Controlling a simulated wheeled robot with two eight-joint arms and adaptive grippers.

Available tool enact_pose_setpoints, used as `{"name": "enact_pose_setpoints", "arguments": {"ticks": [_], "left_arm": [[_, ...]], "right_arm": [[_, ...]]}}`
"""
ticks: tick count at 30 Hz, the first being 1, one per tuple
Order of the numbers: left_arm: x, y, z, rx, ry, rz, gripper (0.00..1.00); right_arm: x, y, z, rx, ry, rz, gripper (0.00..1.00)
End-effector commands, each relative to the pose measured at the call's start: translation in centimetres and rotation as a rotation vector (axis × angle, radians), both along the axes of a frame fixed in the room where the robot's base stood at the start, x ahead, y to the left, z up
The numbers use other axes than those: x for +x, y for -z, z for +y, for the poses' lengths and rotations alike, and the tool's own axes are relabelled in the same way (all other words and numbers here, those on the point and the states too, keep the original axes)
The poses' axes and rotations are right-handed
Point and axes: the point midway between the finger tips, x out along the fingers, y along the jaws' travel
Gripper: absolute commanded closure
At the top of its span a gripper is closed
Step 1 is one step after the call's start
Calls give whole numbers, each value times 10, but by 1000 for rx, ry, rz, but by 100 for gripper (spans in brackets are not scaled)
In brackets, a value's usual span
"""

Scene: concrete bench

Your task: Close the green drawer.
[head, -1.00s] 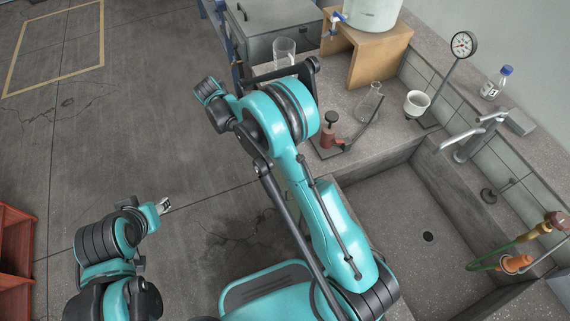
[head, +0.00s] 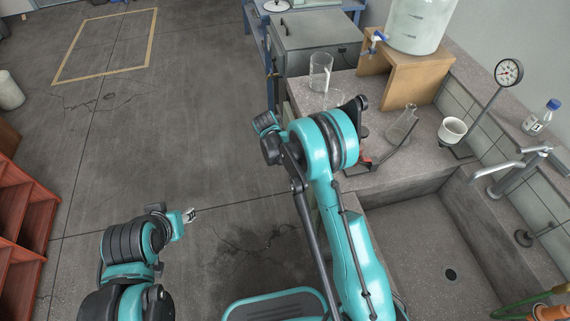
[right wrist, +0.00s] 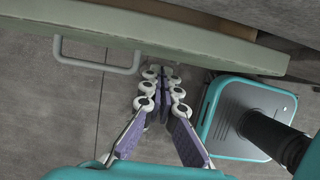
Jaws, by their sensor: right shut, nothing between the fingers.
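The green drawer's grey-green front (right wrist: 190,42) runs across the top of the right wrist view. Its pale bar handle (right wrist: 97,68) is on the left of that front. My right gripper (right wrist: 163,75) is shut and empty, its tips close by the drawer front, right of the handle. I cannot tell whether they touch it. In the head view the drawer and my right gripper are hidden behind my right arm and the bench. I cannot tell how far the drawer stands out. My left gripper (head: 189,215) is over the open floor, far from the bench; its jaws are too small to read.
The concrete bench (head: 440,165) holds a glass cylinder (head: 320,72), a flask (head: 402,125), a white cup (head: 452,130) and a wooden stand (head: 400,75). A sink (head: 425,235) is at the right. Red shelves (head: 25,215) stand at the left. The floor between is clear.

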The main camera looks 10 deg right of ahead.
Motion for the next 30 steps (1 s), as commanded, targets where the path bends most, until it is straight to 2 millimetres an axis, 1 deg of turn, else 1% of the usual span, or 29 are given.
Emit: {"name": "enact_pose_setpoints", "arguments": {"ticks": [1, 4, 17, 20, 25, 27, 30], "left_arm": [[0, 3, 0, 0, 0, 0, 60], [0, 5, 0, 0, 0, 0, 60], [0, 5, 0, 0, 0, 0, 60], [0, 5, 0, 0, 0, 0, 60], [0, 6, 0, 0, 0, 0, 60], [0, 6, 0, 0, 0, 0, 60], [0, 6, 0, 0, 0, 0, 60]], "right_arm": [[0, 1, -5, 0, 0, 0, 100], [0, 0, -11, 0, 0, 1, 100], [0, -1, -15, 0, 0, 0, 100], [1, -1, -26, 0, 1, 0, 100], [2, -1, -55, 0, 2, 0, 100], [2, -1, -60, -1, 1, 0, 100], [2, -1, -61, -2, 0, 0, 100]]}}
